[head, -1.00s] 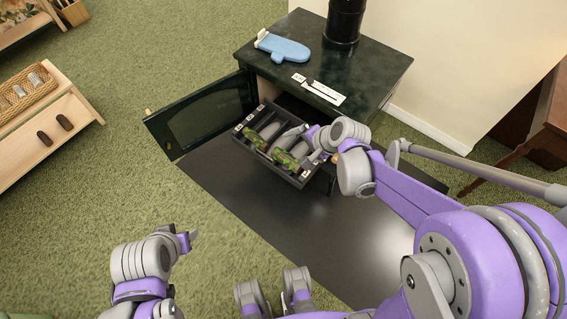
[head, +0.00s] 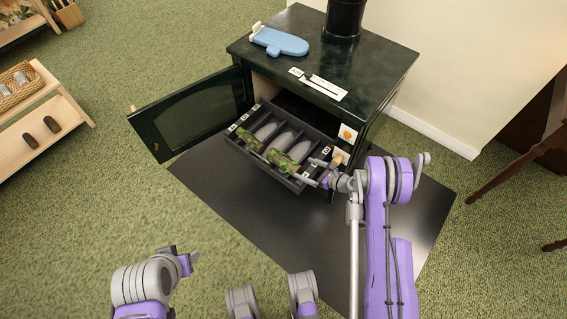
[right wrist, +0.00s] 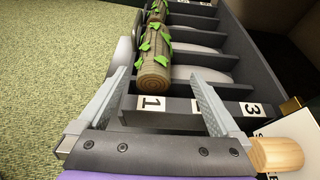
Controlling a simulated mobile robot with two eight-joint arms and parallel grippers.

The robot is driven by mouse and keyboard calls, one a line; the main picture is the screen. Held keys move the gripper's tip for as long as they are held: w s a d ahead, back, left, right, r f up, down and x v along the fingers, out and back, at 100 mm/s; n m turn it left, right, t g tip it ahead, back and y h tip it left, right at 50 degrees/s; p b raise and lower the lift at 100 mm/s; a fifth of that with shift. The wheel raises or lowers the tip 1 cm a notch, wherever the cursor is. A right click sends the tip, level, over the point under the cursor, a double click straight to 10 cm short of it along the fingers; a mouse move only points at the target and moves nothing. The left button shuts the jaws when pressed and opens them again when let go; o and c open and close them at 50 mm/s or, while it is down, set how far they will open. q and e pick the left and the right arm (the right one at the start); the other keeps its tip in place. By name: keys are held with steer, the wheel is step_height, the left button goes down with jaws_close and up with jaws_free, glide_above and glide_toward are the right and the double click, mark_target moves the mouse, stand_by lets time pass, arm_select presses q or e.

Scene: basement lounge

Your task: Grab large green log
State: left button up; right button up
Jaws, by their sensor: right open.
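A large log with green leaves (head: 284,161) lies in the front slot of a dark slotted tray (head: 262,171). In the right wrist view the log's pale cut end (right wrist: 155,86) faces me, by the label 1. A smaller leafy log (head: 253,143) lies in line beyond it. My right gripper (head: 309,171) is open at the tray's right end. In its wrist view the fingers (right wrist: 158,78) stand on either side of the log's near end, with no clear contact. My left gripper (head: 182,258) is low at the left, away from the tray; its jaws are unclear.
The tray sticks out of a dark green stove (head: 375,65) whose door (head: 195,110) hangs open at left. A blue mitt (head: 280,42) lies on top. A wooden knob (right wrist: 285,154) is close to the right finger. A wooden shelf (head: 45,135) stands at left.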

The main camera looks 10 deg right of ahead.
mark_target(296, 165)
steer(key=x, duration=0.5)
steer(key=shift+w+a+f, duration=0.1)
steer(key=shift+a+f, duration=0.05)
steer(key=shift+a, duration=0.05)
steer(key=x, duration=0.2)
steer(key=b+x, duration=0.1)
steer(key=x, duration=0.2)
steer(key=shift+s+a+f, duration=0.1)
steer(key=shift+s+a, duration=0.1)
steer(key=shift+a, duration=0.05)
jaws_close()
